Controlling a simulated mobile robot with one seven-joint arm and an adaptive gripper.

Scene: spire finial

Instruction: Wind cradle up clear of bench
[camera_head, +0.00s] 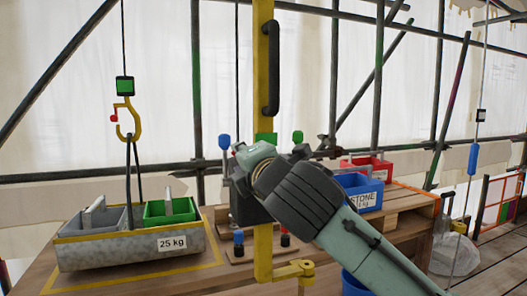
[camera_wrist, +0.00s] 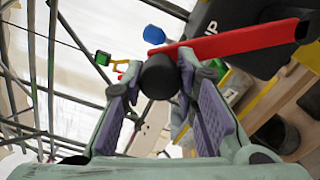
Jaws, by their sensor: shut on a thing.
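The cradle (camera_head: 130,248) is a grey metal trough labelled 25 kg, at left in the head view. It sits level over a yellow outline on the wooden bench (camera_head: 190,280); I see no clear gap below it. Two dark slings rise from it to a yellow hook (camera_head: 127,120). In the wrist view my gripper (camera_wrist: 160,72) is shut on a black round knob (camera_wrist: 159,77) at the end of a red crank arm (camera_wrist: 235,40). The crank is beside a black housing marked UP (camera_wrist: 225,18). In the head view, my wrist hides the knob and crank.
The cradle holds a grey bin (camera_head: 85,222) and a green bin (camera_head: 168,212). A yellow post (camera_head: 264,80) with a black handle stands right of it. Blue (camera_head: 358,192) and red (camera_head: 372,167) bins stand behind my arm. Scaffold poles cross the background.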

